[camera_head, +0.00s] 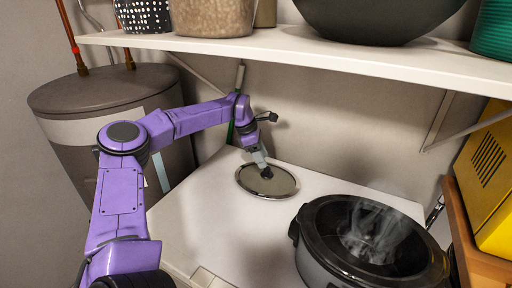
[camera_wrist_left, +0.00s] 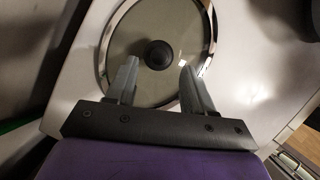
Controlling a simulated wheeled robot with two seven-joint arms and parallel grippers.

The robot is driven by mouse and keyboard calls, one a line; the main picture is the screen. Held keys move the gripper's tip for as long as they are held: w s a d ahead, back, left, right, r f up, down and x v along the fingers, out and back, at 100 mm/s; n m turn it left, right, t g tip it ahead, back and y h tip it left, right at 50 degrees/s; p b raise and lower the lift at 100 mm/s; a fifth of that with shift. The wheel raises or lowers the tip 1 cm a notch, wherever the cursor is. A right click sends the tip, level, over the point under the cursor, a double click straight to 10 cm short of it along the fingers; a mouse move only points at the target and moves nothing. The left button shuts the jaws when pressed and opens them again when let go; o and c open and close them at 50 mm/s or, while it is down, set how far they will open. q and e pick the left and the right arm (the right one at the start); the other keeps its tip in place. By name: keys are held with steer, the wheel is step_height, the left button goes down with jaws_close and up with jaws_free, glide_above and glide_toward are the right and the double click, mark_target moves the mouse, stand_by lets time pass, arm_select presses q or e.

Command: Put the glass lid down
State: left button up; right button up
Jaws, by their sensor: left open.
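The glass lid (camera_head: 257,184) lies flat on the white top of the washer, near the wall. It is round, with a metal rim and a dark knob. In the left wrist view the lid (camera_wrist_left: 180,22) fills the upper middle, and its black knob (camera_wrist_left: 157,54) shows just beyond the fingertips. My left gripper (camera_head: 266,170) is over the lid at its knob. In the left wrist view the left gripper (camera_wrist_left: 158,72) is open, its two grey fingers apart with nothing between them. My right gripper is not in view.
A black slow cooker (camera_head: 318,262), open and steaming, stands to the right on the washer top (camera_head: 205,215). A white shelf (camera_head: 300,45) with baskets and a dark bowl (camera_head: 385,18) hangs above. A grey tank (camera_head: 65,125) stands left. The washer top's middle is clear.

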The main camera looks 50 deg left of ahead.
arm_select(q)
steer(key=v, duration=0.7)
stand_by(0.4)
